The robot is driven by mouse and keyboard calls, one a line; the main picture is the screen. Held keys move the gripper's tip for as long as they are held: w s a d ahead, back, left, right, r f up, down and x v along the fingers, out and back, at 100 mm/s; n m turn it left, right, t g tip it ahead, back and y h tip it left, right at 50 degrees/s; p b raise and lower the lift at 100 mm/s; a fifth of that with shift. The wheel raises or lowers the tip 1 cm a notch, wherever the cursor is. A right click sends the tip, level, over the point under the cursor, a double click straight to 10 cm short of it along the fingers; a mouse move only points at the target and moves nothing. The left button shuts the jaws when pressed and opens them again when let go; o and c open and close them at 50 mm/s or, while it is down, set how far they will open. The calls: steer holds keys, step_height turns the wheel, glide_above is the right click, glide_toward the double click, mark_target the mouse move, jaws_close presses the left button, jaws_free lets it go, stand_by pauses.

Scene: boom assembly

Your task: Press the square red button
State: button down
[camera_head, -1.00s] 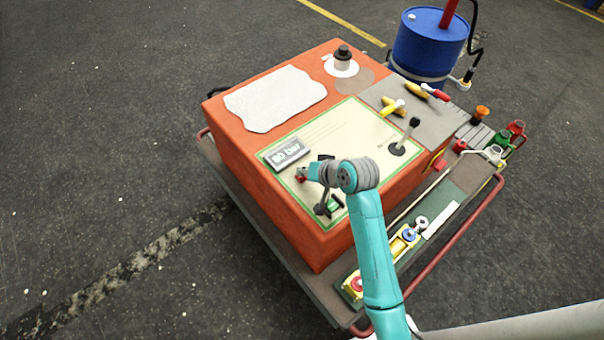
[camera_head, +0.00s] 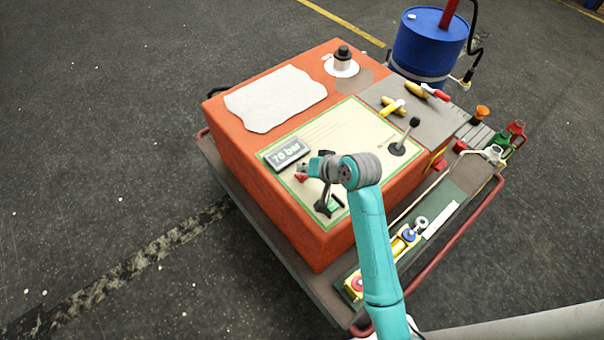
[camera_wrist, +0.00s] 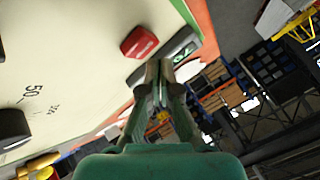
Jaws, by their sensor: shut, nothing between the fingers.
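The square red button (camera_wrist: 139,42) sits on the pale panel in the wrist view, just beyond and left of my fingertips. In the head view a small red piece (camera_head: 301,177), which looks like this button, lies below the display, partly beside my wrist. I cannot tell whether the tips touch anything.
The display (camera_head: 287,153) reads 70 bar. A black lever (camera_head: 407,134) stands on the panel to the right. The orange housing (camera_head: 270,190) sits on a cart with a red rail (camera_head: 440,250). A blue drum (camera_head: 428,45) stands behind.

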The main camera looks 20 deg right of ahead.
mark_target(304, 176)
steer(key=shift+r, duration=2.5)
